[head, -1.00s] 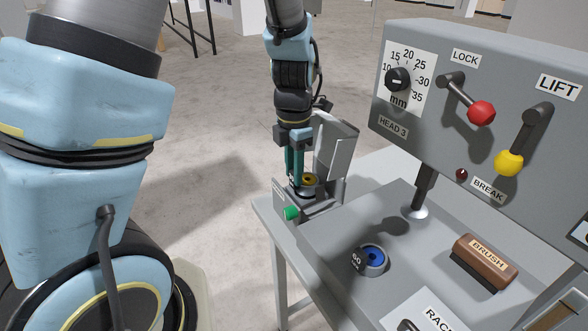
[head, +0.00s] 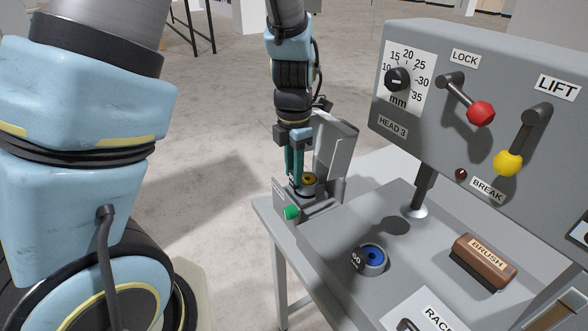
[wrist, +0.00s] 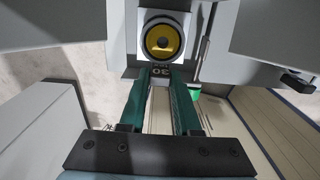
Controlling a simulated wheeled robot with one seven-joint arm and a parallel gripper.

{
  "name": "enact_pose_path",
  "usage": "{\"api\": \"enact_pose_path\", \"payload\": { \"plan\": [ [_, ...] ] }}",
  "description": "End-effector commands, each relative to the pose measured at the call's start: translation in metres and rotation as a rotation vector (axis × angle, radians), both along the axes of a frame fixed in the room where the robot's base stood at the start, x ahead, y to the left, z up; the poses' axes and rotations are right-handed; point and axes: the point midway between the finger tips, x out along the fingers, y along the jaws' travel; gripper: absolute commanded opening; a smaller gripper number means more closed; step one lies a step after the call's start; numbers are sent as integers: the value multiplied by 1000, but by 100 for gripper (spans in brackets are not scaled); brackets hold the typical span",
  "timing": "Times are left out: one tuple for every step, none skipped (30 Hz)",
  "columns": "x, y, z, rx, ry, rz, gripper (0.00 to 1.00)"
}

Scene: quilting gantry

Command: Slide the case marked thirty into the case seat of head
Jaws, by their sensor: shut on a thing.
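The case marked thirty (wrist: 165,42) has a yellow top and dark rim. In the wrist view its number reads upside down just beyond my fingertips. My gripper (wrist: 160,72) has its green fingers shut on the near end of this case. In the head view the case (head: 310,179) sits at the grey case seat (head: 318,203) at the table's far corner, beside an upright grey plate. My gripper (head: 297,183) reaches down to it from above. I cannot tell whether the case is fully down in the seat.
A blue-topped case marked 60 (head: 370,260) stands on the table. A brush (head: 484,262) and a rack label (head: 438,319) are to its right. The HEAD 3 panel (head: 470,80) with red and yellow levers overhangs the right. A green knob (head: 291,212) juts from the seat.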

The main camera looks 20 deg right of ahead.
Motion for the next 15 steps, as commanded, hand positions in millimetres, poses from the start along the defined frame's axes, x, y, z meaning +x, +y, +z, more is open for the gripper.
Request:
{"api": "enact_pose_path", "payload": {
  "plan": [
    [0, 0, 0, 0, 0, 1, 0],
    [0, 0, 0, 0, 0, 2, 0],
    [0, 0, 0, 0, 0, 2, 0],
    [0, 0, 0, 0, 0, 1, 0],
    [0, 0, 0, 0, 0, 1, 0],
    [0, 0, 0, 0, 0, 1, 0],
    [0, 0, 0, 0, 0, 1, 0],
    [0, 0, 0, 0, 0, 1, 0],
    [0, 0, -1, 0, 0, 1, 0],
    [0, 0, -1, 0, 0, 1, 0],
    [0, 0, -2, 0, 0, 1, 0],
    [0, 0, -3, 0, 0, 1, 0],
    [0, 0, -3, 0, 0, 1, 0],
    [0, 0, -4, 1, 0, 1, 0],
    [0, 0, -5, 1, 0, 1, 0]
  ]
}}
